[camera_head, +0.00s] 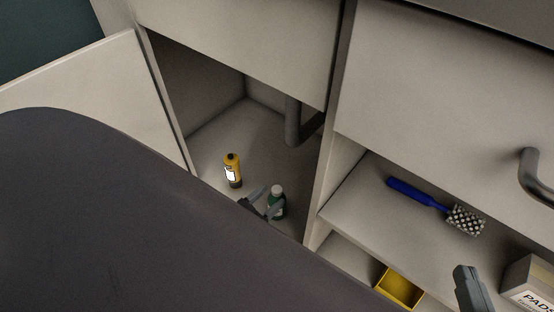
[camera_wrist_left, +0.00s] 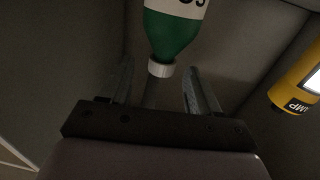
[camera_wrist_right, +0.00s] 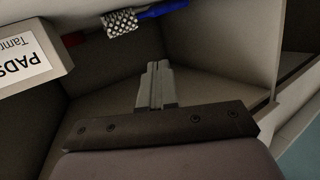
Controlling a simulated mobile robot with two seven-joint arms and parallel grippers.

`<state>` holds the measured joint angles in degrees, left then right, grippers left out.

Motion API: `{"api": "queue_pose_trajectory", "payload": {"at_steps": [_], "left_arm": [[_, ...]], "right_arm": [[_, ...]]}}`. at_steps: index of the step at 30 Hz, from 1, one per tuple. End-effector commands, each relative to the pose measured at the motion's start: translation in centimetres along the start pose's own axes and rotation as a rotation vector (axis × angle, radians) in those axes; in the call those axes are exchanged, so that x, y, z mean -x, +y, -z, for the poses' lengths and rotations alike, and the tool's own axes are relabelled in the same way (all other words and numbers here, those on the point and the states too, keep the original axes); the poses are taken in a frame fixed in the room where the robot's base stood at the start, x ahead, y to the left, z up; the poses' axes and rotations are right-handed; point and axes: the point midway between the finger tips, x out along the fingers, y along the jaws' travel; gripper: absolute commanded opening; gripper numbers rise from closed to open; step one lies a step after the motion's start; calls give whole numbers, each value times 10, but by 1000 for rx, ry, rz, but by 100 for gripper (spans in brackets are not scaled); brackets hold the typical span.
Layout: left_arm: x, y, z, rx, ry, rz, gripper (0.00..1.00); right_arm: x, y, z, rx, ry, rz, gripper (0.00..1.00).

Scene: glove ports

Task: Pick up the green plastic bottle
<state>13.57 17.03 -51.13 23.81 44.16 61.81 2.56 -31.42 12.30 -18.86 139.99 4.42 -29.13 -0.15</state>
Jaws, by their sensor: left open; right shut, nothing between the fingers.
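The green plastic bottle (camera_head: 277,205) with a white cap stands in the open cabinet compartment. My left gripper (camera_head: 261,202) is open beside it, partly hidden by my own dark arm. In the left wrist view the green bottle (camera_wrist_left: 174,34) shows its white cap (camera_wrist_left: 160,69) pointing towards my left gripper (camera_wrist_left: 158,88). The cap lies between the lines of the two spread fingers, near their tips; I cannot tell if they touch. My right gripper (camera_head: 468,275) is at the lower right by the shelves. In the right wrist view my right gripper (camera_wrist_right: 157,72) has its fingers together and empty.
A yellow bottle (camera_head: 232,170) stands left of the green one; it also shows in the left wrist view (camera_wrist_left: 299,82). The cabinet door (camera_head: 95,105) is open at the left. A blue-handled brush (camera_head: 425,198), yellow tray (camera_head: 399,287) and PADS box (camera_head: 530,284) are on the right shelves.

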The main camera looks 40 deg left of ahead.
Motion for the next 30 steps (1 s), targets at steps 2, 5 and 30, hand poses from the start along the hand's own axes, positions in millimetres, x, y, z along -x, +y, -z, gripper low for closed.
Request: {"api": "queue_pose_trajectory", "payload": {"at_steps": [2,5,30], "left_arm": [[-15,-2,4,-2,3,-2,62],[-28,-2,3,-1,2,-1,62],[-38,-2,4,1,0,0,0]], "right_arm": [[0,1,-1,7,4,-3,0],[2,2,-3,25,15,-10,0],[4,4,2,46,32,-18,0]]}}
